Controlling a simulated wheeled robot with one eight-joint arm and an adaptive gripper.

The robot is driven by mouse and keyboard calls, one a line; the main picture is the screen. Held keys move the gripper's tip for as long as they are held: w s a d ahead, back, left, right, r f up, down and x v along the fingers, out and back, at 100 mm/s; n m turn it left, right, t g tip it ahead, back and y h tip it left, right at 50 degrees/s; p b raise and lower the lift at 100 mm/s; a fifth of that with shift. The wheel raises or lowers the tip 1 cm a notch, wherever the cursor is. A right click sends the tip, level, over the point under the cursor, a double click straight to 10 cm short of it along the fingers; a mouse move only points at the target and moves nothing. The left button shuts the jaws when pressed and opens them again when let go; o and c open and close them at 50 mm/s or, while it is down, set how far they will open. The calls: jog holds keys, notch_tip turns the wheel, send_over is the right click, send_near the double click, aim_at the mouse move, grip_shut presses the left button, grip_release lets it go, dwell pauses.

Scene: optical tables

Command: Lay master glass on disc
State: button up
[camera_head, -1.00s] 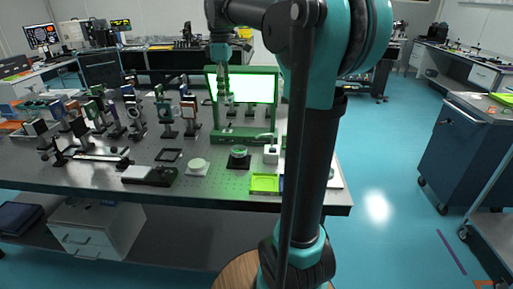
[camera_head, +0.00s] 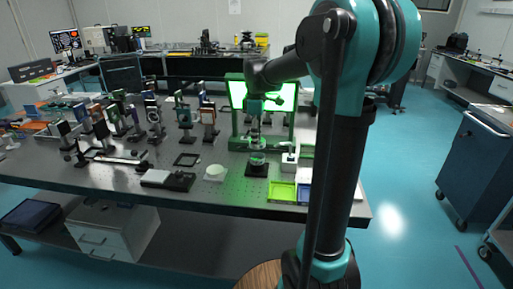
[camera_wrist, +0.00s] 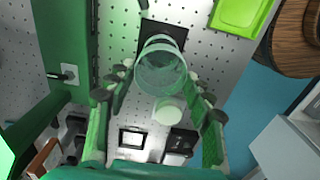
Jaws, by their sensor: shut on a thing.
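A clear round glass piece (camera_wrist: 160,66) sits between the fingertips of my gripper (camera_wrist: 158,78) in the wrist view, and the gripper is shut on it. In the head view my gripper (camera_head: 256,143) hangs above a black square mount (camera_head: 257,169) with a greenish disc on top. In the wrist view the glass overlaps the black mount (camera_wrist: 162,31) and hides most of the disc. I cannot tell whether the glass touches the disc. A pale white disc (camera_head: 215,171) lies on a white pad to the left; it also shows in the wrist view (camera_wrist: 168,111).
A green frame with a bright panel (camera_head: 284,96) stands close behind my gripper. A yellow-green tray (camera_head: 282,190) and a white block (camera_head: 289,163) are to the right. Several optical mounts (camera_head: 155,117) crowd the left of the perforated table (camera_head: 228,190).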

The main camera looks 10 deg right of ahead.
jog(key=shift+f, duration=2.15)
jog(key=o, duration=1.3)
jog(key=shift+f, duration=0.1)
notch_tip(320, 180, up, 12)
jog(key=shift+r, duration=0.15)
